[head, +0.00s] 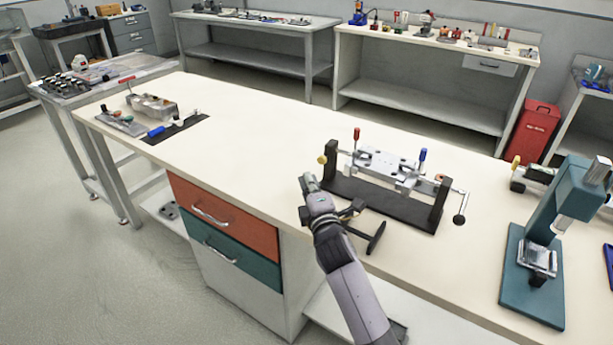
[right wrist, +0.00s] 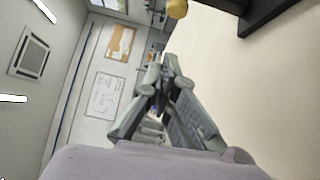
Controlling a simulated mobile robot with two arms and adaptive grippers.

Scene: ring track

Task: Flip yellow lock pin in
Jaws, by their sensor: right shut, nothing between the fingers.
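The yellow lock pin (head: 322,160) is a small yellow knob at the left post of a trunnion fixture (head: 348,187), which has a black base and a silver plate between two posts. In the right wrist view the yellow knob (right wrist: 177,8) is at the top edge, partly cut off. My right gripper (head: 308,180) is shut and empty, just below and left of the pin in the head view, apart from it. The gripper's fingertips (right wrist: 168,60) meet in the wrist view, below the knob. How far the pin sits in is too small to tell. My left gripper is out of view.
The plate carries a red handle (head: 356,134) and a blue handle (head: 423,155). A crank with a black ball (head: 459,219) sticks out at the fixture's right. A teal press (head: 545,240) stands farther right.

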